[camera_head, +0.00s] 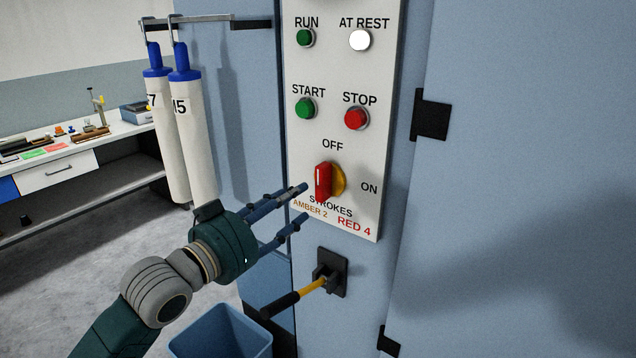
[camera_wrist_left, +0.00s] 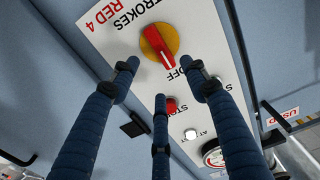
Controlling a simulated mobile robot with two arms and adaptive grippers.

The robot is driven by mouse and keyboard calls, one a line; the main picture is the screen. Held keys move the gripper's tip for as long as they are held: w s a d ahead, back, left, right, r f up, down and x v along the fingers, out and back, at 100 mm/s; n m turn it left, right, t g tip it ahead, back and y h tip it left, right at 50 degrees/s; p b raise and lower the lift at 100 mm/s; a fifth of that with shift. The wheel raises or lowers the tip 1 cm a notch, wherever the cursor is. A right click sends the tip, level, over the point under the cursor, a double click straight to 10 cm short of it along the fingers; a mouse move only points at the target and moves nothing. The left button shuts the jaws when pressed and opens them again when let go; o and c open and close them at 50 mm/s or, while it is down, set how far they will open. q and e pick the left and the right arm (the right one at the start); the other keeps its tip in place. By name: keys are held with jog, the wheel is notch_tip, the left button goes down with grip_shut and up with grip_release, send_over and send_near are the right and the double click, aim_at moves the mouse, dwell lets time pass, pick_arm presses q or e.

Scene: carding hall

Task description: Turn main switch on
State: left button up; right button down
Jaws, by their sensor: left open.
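The main switch (camera_head: 324,182) is a red handle on a round yellow disc, low on the white control panel (camera_head: 372,110). Its handle stands upright, with its white mark toward OFF; ON is printed to its right. In the left wrist view the switch (camera_wrist_left: 160,45) is just beyond the fingertips, its handle pointing toward OFF. My left gripper (camera_head: 303,203) is open and empty, with its fingers pointing at the panel from the left, just left of and below the switch. In the left wrist view the gripper (camera_wrist_left: 160,75) shows three spread fingers, apart from the handle. My right gripper is out of view.
Above the switch are the green START button (camera_head: 305,108), red STOP button (camera_head: 356,118), green RUN lamp (camera_head: 305,38) and lit white AT REST lamp (camera_head: 360,40). Below, a yellow-and-black handled tool (camera_head: 312,285) juts from a black holder. A blue bin (camera_head: 225,335) stands below my arm.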

aim_at(321, 183)
pick_arm(q)
jog(key=p+x, duration=0.2)
jog(key=x, duration=0.6)
jog(key=shift+w+d, duration=0.25)
jog(key=shift+w, duration=0.05)
jog(key=shift+w+d+p, duration=0.2)
jog(key=shift+w+p, duration=0.1)
jog(key=shift+c, duration=0.3)
grip_shut()
